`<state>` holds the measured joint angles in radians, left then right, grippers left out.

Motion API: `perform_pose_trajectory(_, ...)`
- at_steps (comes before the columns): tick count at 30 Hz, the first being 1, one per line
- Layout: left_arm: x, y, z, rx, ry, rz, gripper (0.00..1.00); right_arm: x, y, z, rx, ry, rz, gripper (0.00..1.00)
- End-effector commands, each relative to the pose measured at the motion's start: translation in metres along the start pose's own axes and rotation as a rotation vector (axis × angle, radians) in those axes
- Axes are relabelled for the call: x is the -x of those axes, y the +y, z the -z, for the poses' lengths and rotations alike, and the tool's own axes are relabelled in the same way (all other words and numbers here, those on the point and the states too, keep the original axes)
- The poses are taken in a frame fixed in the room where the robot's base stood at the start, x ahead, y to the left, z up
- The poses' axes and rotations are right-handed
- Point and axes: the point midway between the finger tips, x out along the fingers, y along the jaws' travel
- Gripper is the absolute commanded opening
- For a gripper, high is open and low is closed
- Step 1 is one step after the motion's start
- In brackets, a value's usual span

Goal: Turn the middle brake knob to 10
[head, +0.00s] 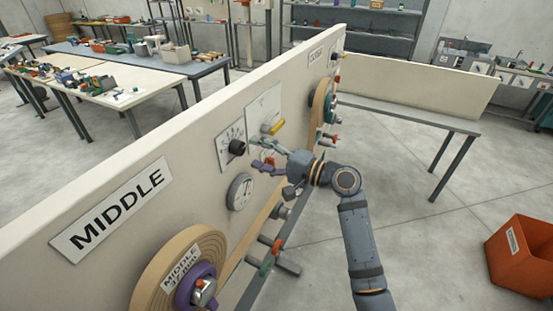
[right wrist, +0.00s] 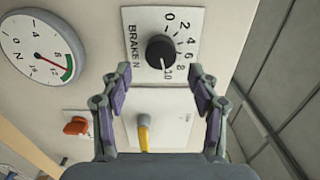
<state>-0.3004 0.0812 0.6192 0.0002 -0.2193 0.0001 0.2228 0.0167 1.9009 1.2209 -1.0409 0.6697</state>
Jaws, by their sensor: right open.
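The middle brake knob (head: 237,147) is a black round knob on a white scale plate on the cream panel, near the MIDDLE sign. In the right wrist view the knob (right wrist: 159,50) sits on the plate marked BRAKE N, with numbers from 0 to 10. Its white pointer mark faces down, at or close to the 10. My right gripper (head: 262,156) is open and empty in front of the panel, apart from the knob. In the right wrist view its fingertips (right wrist: 160,74) are spread to either side, just below the knob. My left gripper is not in view.
A round gauge (right wrist: 40,48) and a yellow lever (right wrist: 143,138) are mounted close to the knob. A red knob (right wrist: 75,126) sits below the gauge. A tan spool (head: 150,275) protrudes from the panel at lower left. An orange bin (head: 520,260) stands at right on clear floor.

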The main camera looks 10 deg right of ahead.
Motion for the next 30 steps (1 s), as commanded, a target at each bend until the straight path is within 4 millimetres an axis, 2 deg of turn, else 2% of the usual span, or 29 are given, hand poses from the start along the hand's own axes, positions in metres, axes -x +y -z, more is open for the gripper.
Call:
perform_pose_trajectory(1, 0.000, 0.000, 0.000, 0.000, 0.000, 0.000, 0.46, 0.015, 0.003, 0.001, 0.006, 0.002, -0.009, 0.61)
perform_pose_trajectory(6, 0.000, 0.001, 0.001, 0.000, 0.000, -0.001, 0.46, 0.051, 0.002, 0.000, 0.005, -0.001, -0.009, 0.61)
perform_pose_trajectory(12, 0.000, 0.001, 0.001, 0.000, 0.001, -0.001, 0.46, 0.073, 0.001, 0.000, 0.002, 0.000, -0.004, 0.61)
perform_pose_trajectory(28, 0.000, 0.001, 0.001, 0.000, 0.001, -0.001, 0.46, 0.077, 0.000, 0.000, -0.001, -0.001, -0.001, 0.61)
perform_pose_trajectory(30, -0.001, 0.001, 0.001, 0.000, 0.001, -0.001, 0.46, 0.077, 0.005, 0.003, -0.002, 0.008, -0.007, 0.61)
